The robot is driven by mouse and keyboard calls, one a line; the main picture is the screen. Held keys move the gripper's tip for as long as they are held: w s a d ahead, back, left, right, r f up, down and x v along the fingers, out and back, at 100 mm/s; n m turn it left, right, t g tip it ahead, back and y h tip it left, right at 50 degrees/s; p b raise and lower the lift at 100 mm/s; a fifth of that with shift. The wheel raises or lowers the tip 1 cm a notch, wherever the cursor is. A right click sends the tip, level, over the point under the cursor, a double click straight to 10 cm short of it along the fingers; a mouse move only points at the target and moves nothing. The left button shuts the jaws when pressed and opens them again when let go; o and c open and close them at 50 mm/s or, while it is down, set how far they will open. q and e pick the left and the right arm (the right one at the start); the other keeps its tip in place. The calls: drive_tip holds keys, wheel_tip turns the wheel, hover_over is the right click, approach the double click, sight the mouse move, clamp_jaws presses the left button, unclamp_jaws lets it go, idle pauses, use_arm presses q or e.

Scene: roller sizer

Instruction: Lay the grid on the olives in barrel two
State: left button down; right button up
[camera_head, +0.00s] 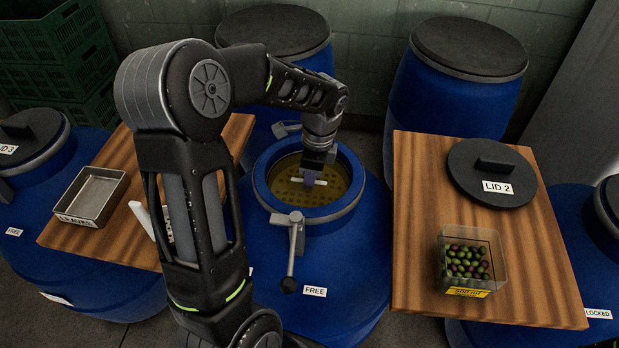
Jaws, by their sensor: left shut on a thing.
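The open blue barrel (352,255) stands in the middle, with its round mouth facing up. A round, yellowish-brown grid (335,195) with dark holes lies level inside the mouth, below the rim. My left gripper (309,178) reaches down into the mouth and is shut on the pale raised grip at the grid's middle. What lies under the grid is hidden, and I cannot tell whether it touches olives. The black lid marked LID 2 (492,172) lies on the right wooden board. My right gripper is not in view.
A clear box of olives (466,265) stands on the right board (415,230). A metal tray marked LEAVES (92,196) is on the left board. A clamp lever (294,250) sits at the barrel's front rim. Other blue barrels stand around.

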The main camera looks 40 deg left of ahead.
sight(316, 182)
use_arm(q)
drive_tip(key=shift+f, duration=0.15)
drive_tip(key=c, duration=1.4)
unclamp_jaws()
wheel_tip(316, 182, up, 12)
drive_tip(key=d, duration=0.1)
drive_tip(key=shift+w+d, duration=0.15)
drive_tip(key=shift+w, duration=0.2)
